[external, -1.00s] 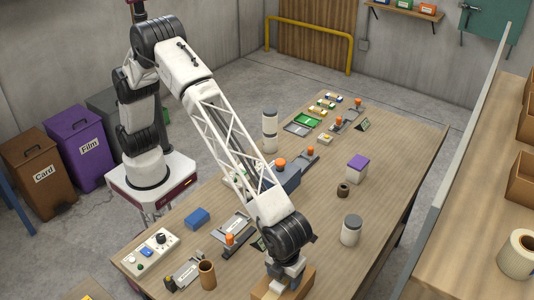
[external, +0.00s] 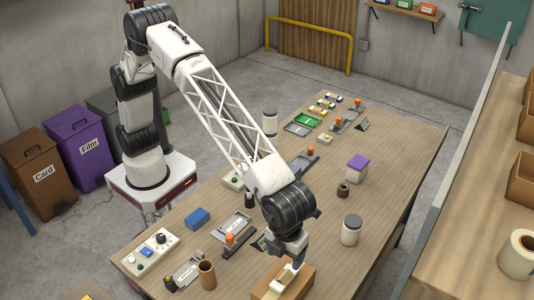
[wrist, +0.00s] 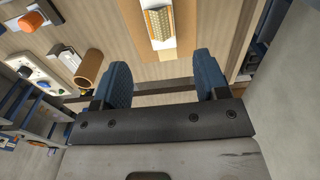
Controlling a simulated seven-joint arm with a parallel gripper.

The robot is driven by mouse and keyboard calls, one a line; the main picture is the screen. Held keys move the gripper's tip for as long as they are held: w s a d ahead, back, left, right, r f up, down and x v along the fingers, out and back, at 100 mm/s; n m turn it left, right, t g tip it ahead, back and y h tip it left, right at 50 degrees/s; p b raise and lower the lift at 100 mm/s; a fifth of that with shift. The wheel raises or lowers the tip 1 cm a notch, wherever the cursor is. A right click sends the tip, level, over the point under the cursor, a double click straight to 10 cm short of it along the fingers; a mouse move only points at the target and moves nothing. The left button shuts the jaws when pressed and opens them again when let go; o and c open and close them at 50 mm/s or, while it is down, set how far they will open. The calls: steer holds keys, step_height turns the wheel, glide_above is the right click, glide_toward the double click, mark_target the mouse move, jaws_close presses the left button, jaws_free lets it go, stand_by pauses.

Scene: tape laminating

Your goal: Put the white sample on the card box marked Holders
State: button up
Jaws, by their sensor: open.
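The white sample (external: 286,277) lies on top of a brown card box (external: 303,283) at the near edge of the table. The sample is a small white block with a yellowish patterned top, clearer in the wrist view (wrist: 159,26). No marking on the box is readable. My gripper (external: 297,264) is above the box, close over the sample in the external view. In the wrist view, its two blue fingers (wrist: 160,62) are spread apart with nothing between them, and the sample lies beyond their tips.
A brown cup (external: 207,274) and an orange-knobbed fixture (external: 230,241) stand left of the box. The tabletop between the canister and card box is clear.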

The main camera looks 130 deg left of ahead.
steer(key=shift+r, duration=1.25)
steer(key=shift+s+r, duration=0.1)
steer(key=s+a+r+n, duration=0.3)
steer(key=s+a+r, duration=0.15)
steer(key=s, duration=0.55)
steer(key=s+a+r+n+t, duration=0.1)
steer(key=s+a+r+n, duration=0.3)
steer(key=s, duration=0.6)
steer(key=s+a+r+n, duration=0.2)
steer(key=s+a+r, duration=0.25)
steer(key=s, duration=0.55)
steer(key=s+a+f+n, duration=0.2)
steer(key=s+n, duration=0.1)
steer(key=s, duration=0.7)
steer(key=s+a+f+n+t, duration=0.1)
steer(key=s+a+f+n, duration=0.2)
steer(key=s, duration=0.7)
steer(key=s+a+f+n, duration=0.2)
steer(key=s, duration=0.8)
steer(key=shift+s+a+f+n+t, duration=0.3)
steer(key=shift+f+n, duration=0.1)
